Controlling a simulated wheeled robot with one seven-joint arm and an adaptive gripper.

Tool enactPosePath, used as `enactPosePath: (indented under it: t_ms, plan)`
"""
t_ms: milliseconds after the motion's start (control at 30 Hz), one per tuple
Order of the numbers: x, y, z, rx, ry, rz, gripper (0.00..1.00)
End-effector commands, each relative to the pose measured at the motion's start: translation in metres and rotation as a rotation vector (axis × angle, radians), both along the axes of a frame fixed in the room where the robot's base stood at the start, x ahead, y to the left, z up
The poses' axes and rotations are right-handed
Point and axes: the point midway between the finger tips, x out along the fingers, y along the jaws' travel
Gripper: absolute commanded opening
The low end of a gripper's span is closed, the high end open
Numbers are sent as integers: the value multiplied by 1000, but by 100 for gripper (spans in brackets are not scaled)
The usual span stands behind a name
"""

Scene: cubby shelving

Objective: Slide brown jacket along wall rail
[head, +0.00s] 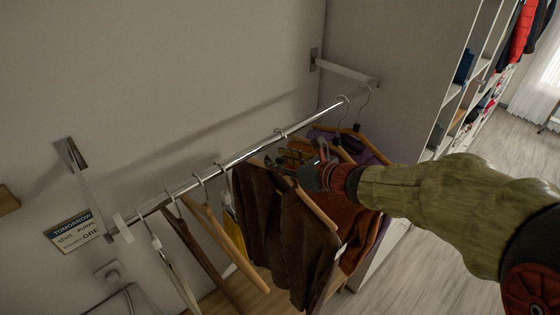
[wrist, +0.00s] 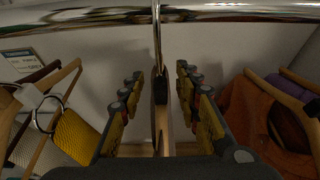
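The brown jacket (head: 262,215) hangs on a wooden hanger from the metal wall rail (head: 238,157), near the middle of the row. My gripper (head: 295,160) reaches in from the right, just below the rail at the top of the jacket. In the wrist view my gripper (wrist: 158,95) is open, with one finger on each side of a hanger's neck (wrist: 160,88) and a visible gap on both sides. The hook rises to the rail (wrist: 220,12) above. The jacket's cloth is mostly hidden in the wrist view.
Bare hangers (head: 217,240) and a yellow garment (head: 235,232) hang to the left; orange-brown (head: 362,225) and purple (head: 365,150) garments hang close on the right. A sign (head: 75,232) is on the wall. A shelf unit (head: 395,60) stands beyond the rail's right end.

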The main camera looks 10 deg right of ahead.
Motion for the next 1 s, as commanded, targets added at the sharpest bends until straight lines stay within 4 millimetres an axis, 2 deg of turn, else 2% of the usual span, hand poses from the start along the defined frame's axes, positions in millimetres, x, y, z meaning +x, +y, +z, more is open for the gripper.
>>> enactPosePath:
  t_ms: [233,367,800,1000]
  plan:
    - [-1,-1,0,0,0,-1,33]
    - [-8,-7,4,1,-1,-3,33]
    - [-72,-53,33,-1,-2,-5,33]
    - [-88,-63,39,1,-1,-2,33]
